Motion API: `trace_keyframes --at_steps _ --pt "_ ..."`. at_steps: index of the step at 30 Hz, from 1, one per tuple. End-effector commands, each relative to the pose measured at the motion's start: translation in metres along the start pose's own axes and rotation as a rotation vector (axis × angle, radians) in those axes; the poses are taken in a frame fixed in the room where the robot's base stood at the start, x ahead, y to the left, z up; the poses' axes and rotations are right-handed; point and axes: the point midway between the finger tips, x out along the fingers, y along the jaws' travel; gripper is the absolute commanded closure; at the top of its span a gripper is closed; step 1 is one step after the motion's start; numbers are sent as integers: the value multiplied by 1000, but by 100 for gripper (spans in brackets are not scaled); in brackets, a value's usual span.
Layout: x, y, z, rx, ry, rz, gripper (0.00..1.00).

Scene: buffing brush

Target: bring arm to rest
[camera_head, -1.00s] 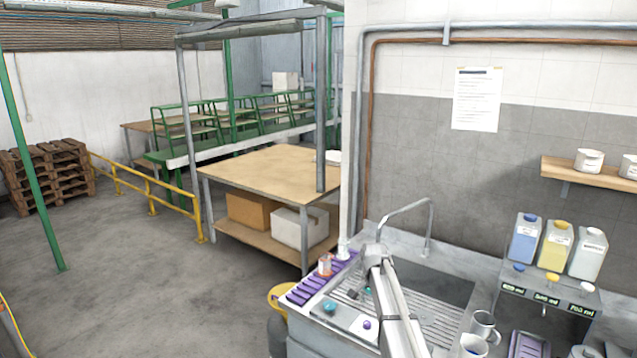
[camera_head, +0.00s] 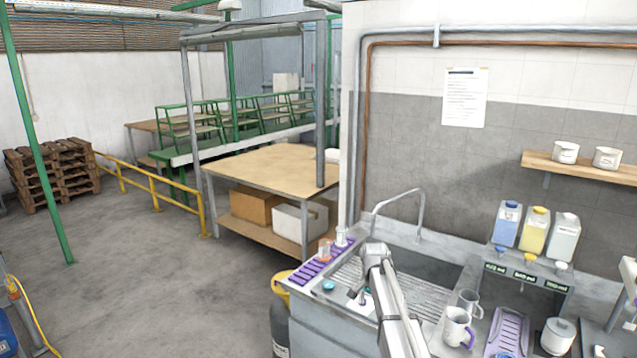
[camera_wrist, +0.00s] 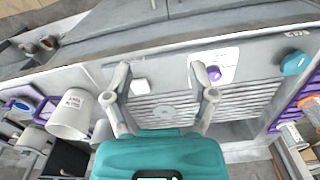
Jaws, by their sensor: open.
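My arm reaches over the steel sink counter in the head view, and its links hide most of my gripper there. In the wrist view my gripper (camera_wrist: 160,82) is open, with two grey fingers spread apart and nothing between them. Below the fingers lie the ribbed drainboard (camera_wrist: 165,108) and a small white block (camera_wrist: 141,86), which appears apart from the fingers. A white plate with a purple knob (camera_wrist: 214,73) is beside the right finger in the wrist view. No buffing brush can be made out.
A teal knob (camera_head: 328,286) and purple rack (camera_head: 305,272) are at the counter's left end. Mugs (camera_head: 457,327) stand right of my arm, with bottles (camera_head: 535,231) on a stand behind. A tap (camera_head: 398,192) rises behind the sink. Open floor (camera_head: 150,270) lies left.

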Motion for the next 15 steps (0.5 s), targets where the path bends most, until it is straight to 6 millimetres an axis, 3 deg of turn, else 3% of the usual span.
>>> trace_keyframes --at_steps 6,15 --pt "0 0 0 1 0 0 27" --pt "13 26 23 -82 0 0 27"
